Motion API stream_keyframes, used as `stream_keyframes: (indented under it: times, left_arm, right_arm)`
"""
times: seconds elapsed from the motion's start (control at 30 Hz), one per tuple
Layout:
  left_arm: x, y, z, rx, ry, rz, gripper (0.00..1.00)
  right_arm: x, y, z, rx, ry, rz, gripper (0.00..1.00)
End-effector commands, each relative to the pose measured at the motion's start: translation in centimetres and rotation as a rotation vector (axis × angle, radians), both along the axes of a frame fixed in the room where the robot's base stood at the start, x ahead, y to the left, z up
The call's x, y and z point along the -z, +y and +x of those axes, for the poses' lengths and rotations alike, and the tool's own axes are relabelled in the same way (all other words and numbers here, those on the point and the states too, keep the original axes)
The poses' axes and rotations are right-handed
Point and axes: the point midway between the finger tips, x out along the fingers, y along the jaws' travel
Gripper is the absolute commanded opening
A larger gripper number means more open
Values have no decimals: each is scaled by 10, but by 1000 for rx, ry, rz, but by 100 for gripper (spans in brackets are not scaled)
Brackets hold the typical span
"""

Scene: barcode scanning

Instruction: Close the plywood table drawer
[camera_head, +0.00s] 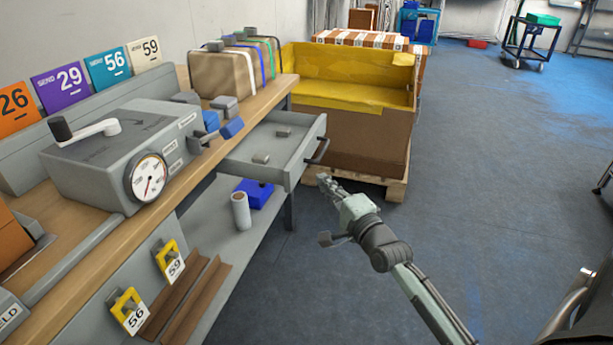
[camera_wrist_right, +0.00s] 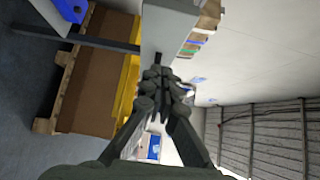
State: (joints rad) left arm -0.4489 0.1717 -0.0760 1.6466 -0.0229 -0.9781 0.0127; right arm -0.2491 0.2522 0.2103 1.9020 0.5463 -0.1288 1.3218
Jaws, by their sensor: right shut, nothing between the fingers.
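The grey table drawer (camera_head: 283,164) stands pulled out from under the wooden tabletop (camera_head: 272,93). Its dark handle (camera_head: 318,151) is on the front panel, and a few small grey pieces lie inside. My right gripper (camera_head: 325,181) is shut and empty, just below and in front of the handle in the head view. In the right wrist view, the shut fingertips (camera_wrist_right: 157,75) point toward a grey panel (camera_wrist_right: 165,28) that looks like the drawer front. I cannot tell whether they touch it. My left gripper is not in view.
A brown and yellow crate (camera_head: 365,130) on a pallet stands behind the drawer. A grey machine with a dial (camera_head: 120,150) and parcels (camera_head: 222,72) sit on the tabletop. A blue bin (camera_head: 255,192) and a cylinder (camera_head: 241,210) are on the lower shelf.

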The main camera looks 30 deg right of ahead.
Motion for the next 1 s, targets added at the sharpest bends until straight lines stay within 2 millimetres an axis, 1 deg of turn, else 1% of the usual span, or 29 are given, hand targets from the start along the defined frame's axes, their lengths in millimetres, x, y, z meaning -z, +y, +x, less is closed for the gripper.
stream_keyframes:
  times: [0.03, 0.07, 0.1, 0.23, 0.43, 0.83, 0.97, 1.0]
  left_arm:
    - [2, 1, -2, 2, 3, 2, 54]
    - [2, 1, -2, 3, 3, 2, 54]
    - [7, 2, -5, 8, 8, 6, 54]
    - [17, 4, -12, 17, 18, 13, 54]
    - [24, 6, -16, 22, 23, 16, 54]
    - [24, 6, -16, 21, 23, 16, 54]
    - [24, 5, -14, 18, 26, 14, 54]
    - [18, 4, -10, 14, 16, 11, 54]
  right_arm:
    - [-1, -1, 11, 0, -1, 0, 0]
    - [-2, 1, 16, -1, -2, 1, 0]
    - [-2, 7, 21, 0, 0, 4, 0]
    - [-1, 18, 33, 1, -1, 3, 0]
    - [0, 25, 41, 0, 0, 0, 0]
    - [0, 26, 43, 0, 0, 0, 0]
    - [1, 29, 55, 0, -1, 1, 0]
    - [1, 31, 61, 0, -1, 1, 0]
